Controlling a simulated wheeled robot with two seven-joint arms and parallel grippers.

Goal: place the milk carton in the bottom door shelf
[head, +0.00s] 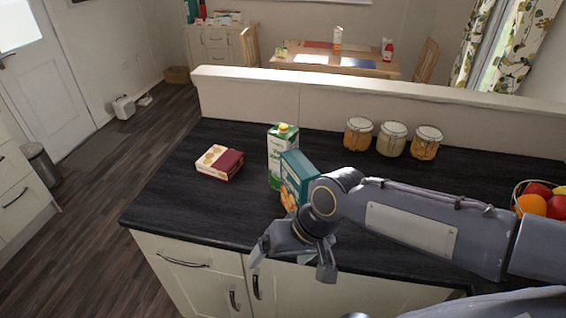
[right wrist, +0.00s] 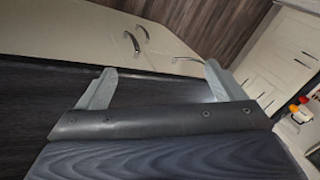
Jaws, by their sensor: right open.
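The milk carton (head: 281,145), green and white with a yellow cap, stands upright on the dark counter. A teal box (head: 297,172) stands in front of it and hides its lower right part. My right gripper (head: 291,266) is open and empty, with its fingers spread over the counter's front edge, nearer than the carton and apart from it. Its two fingers also show in the right wrist view (right wrist: 159,68) with nothing between them, against drawer fronts and handles. I see no door shelf that I can make out. My left gripper is not in view.
A red and cream box (head: 220,162) lies left of the carton. Three jars (head: 392,139) stand along the low back wall (head: 380,100). A fruit bowl (head: 541,199) is at the right edge. The counter's left front (head: 185,212) is clear.

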